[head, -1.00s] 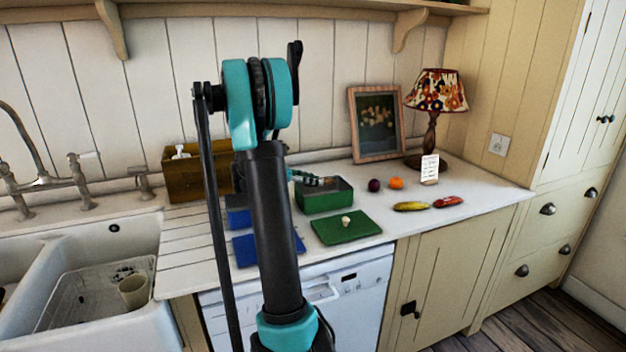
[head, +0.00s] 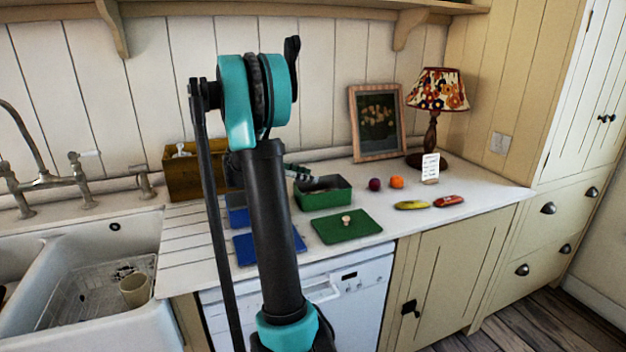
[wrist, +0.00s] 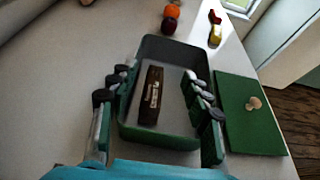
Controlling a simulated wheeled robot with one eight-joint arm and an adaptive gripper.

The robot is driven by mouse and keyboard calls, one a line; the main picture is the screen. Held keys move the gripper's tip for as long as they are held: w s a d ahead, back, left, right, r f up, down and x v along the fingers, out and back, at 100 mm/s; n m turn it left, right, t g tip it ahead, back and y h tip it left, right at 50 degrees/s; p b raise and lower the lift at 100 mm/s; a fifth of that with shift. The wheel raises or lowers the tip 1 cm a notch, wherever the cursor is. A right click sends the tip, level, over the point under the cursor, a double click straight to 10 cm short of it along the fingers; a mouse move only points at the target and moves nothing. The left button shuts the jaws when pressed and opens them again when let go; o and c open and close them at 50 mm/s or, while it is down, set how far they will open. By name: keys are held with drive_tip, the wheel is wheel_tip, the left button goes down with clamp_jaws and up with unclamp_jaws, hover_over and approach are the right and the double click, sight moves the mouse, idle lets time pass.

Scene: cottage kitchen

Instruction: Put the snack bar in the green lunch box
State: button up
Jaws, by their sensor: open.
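The green lunch box (head: 340,197) stands open on the counter; it also shows in the wrist view (wrist: 180,142). The snack bar (wrist: 150,97), dark brown with pale lettering, lies inside the box on its floor. In the head view I cannot make the bar out behind the box wall. My gripper (wrist: 158,92) is open and empty above the box, with fingers on both sides of the bar in the picture and apart from it. In the head view my gripper (head: 298,172) is at the box's back left, partly hidden by my arm.
A flat green panel (head: 330,230) with a small mushroom-shaped piece (head: 347,220) lies in front of the box. A blue container (head: 237,215) and blue panel (head: 243,250) are left. A purple fruit (head: 375,184), orange (head: 397,182), yellow item (head: 411,205) and red item (head: 448,201) lie right.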

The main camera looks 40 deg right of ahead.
drive_tip(key=v, duration=0.9)
drive_tip(key=shift+a, duration=0.15)
